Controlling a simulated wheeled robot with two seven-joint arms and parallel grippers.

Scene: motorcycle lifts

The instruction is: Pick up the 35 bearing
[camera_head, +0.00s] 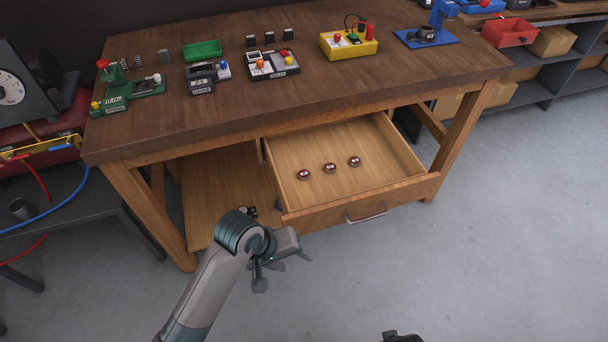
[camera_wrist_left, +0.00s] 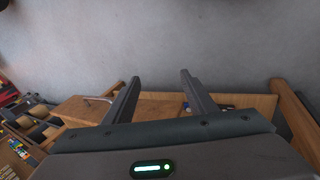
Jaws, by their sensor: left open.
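Three small round bearings lie in a row in the open drawer (camera_head: 390,192): a left one (camera_head: 304,174), a middle one (camera_head: 330,168) and a right one (camera_head: 355,161). They look dark red with bright centres. I cannot read any number on them, so I cannot tell which is the 35 bearing. My left gripper (camera_head: 280,270) is open and empty, in front of the bench and just left of the drawer handle. Its two spread fingers show in the left wrist view (camera_wrist_left: 160,77), with nothing between them. A dark part at the bottom edge may be my right gripper (camera_head: 403,337), mostly cut off.
The wooden bench top (camera_head: 300,105) carries a green tray (camera_head: 202,50), a green device (camera_head: 125,88), a yellow box (camera_head: 348,42) and a blue press (camera_head: 428,36). The drawer handle (camera_head: 367,214) sticks out. Small dark items lie on the lower shelf (camera_head: 215,190). The floor at right is clear.

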